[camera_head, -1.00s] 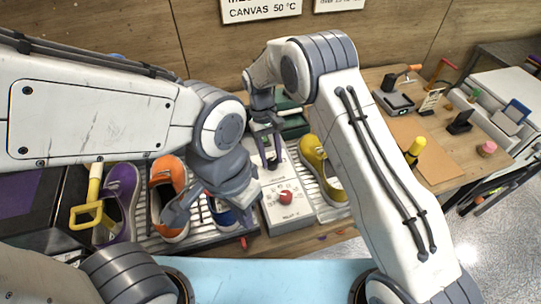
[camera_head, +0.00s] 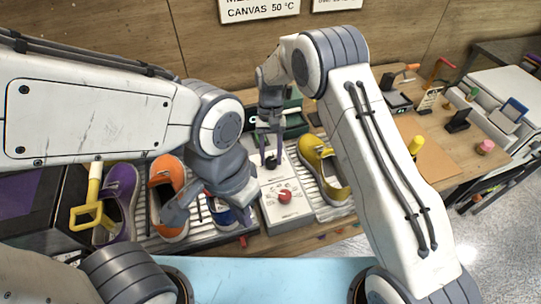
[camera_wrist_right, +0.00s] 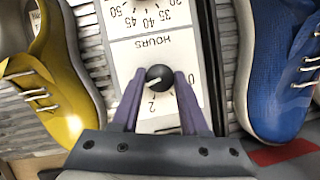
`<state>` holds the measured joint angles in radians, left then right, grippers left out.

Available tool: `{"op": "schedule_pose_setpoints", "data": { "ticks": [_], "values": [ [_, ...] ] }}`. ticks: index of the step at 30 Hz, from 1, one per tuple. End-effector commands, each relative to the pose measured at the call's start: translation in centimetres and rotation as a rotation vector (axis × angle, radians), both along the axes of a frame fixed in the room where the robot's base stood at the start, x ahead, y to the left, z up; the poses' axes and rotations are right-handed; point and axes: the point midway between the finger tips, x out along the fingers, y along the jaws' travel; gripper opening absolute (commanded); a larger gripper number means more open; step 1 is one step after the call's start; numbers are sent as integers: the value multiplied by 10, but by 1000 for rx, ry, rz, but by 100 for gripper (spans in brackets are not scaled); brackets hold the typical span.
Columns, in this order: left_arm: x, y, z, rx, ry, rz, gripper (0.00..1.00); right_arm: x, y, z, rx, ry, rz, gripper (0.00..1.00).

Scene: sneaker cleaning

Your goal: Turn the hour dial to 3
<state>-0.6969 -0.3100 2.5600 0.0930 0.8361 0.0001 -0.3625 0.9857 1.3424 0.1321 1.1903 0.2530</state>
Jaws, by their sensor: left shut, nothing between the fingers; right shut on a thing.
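A white control box (camera_head: 292,212) stands between the sneakers on the racks, with a red knob (camera_head: 285,196) near its front. The black hour dial (camera_wrist_right: 159,78) sits on its face, under the upside-down word HOURS in the right wrist view. Its white pointer mark points to the lower left there, with an upside-down 2 below it. My right gripper (camera_wrist_right: 160,95) is shut on the dial, a finger on each side; in the head view it reaches down to the box's rear part (camera_head: 270,158). My left gripper (camera_head: 174,215) is shut and empty above the orange sneaker's front.
A yellow sneaker (camera_head: 316,158) stands right of the box. A blue sneaker (camera_head: 222,212), the orange sneaker (camera_head: 166,175) and a purple sneaker (camera_head: 118,190) stand to the left. A yellow-handled tool (camera_head: 92,212) is at far left. A brown board (camera_head: 440,150) lies on the right.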

Motion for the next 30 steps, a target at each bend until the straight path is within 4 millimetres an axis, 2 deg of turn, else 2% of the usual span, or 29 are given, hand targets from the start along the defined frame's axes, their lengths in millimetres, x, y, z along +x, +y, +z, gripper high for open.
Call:
{"op": "schedule_pose_setpoints", "data": {
  "ticks": [5,6,8,20,23,30],
  "values": [
    [0,0,0,0,0,0,0,0,0,0,0,1,-3,0],
    [0,0,0,0,0,0,0,0,0,0,0,1,-3,51],
    [0,0,0,0,0,0,0,0,0,0,0,1,-2,74],
    [0,0,-2,0,0,0,0,3,0,4,1,-1,0,74],
    [0,0,-7,0,0,0,0,8,1,15,1,-3,0,74],
    [0,0,-18,0,0,-1,0,27,1,60,3,-6,-1,74]
  ]
}}
